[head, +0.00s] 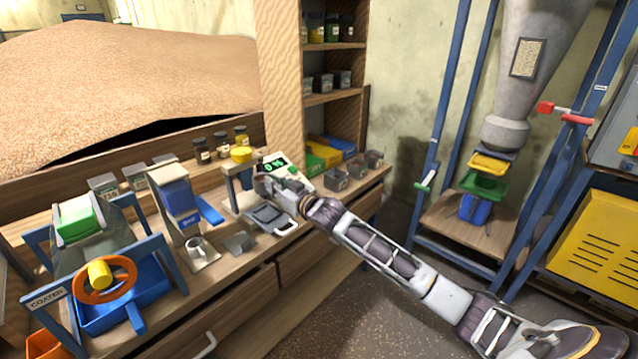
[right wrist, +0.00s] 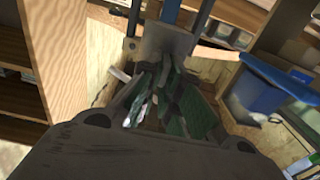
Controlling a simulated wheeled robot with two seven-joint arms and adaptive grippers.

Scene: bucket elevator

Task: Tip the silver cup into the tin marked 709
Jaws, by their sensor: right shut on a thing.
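A silver-grey cup (head: 197,248) with a handle stands upright under the blue hopper on the bench in the head view. My right gripper (head: 268,184) is over the bench beside the small green display, to the right of this cup and apart from it. In the right wrist view its dark fingers (right wrist: 165,82) are shut close to a grey metal piece (right wrist: 168,40); what they hold is not clear. Several grey tins (head: 136,176) with labels stand at the back left of the bench, and more tins (head: 336,179) at its right end. I cannot read 709 on any. My left gripper is not in view.
The blue hopper (head: 178,200) and the coater (head: 105,285) stand on the left of the bench. A grey scale-like device (head: 270,219) lies below my gripper. Small jars (head: 201,150) line the back. Shelves (head: 333,95) rise behind the right end.

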